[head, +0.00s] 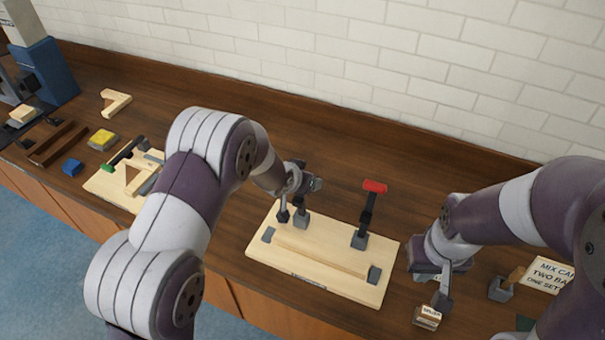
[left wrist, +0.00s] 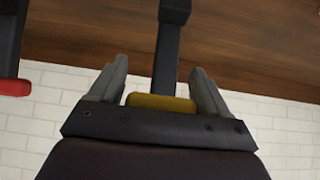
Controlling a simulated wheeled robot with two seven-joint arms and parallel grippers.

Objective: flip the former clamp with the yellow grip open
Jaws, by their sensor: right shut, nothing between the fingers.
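The yellow grip (left wrist: 160,102) of the former clamp is in the left wrist view, at the end of a dark lever (left wrist: 167,55). My left gripper (left wrist: 160,78) straddles it, with one finger at each end of the grip and the fingers wide apart. In the head view my left gripper (head: 302,182) is over the left clamp's grey base (head: 302,219) and hides the yellow grip. The red-gripped clamp (head: 367,212) stands upright to its right on the pale wooden board (head: 320,282). My right gripper (head: 441,297) points down, shut and empty, right of the board.
A small labelled box (head: 427,318) is close below my right gripper. A grey holder with a brush (head: 501,289) and a sign (head: 551,273) are at the right. Another board (head: 105,188), a yellow block (head: 102,138) and a blue block (head: 72,167) are at the left. A brick wall (head: 330,45) stands behind.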

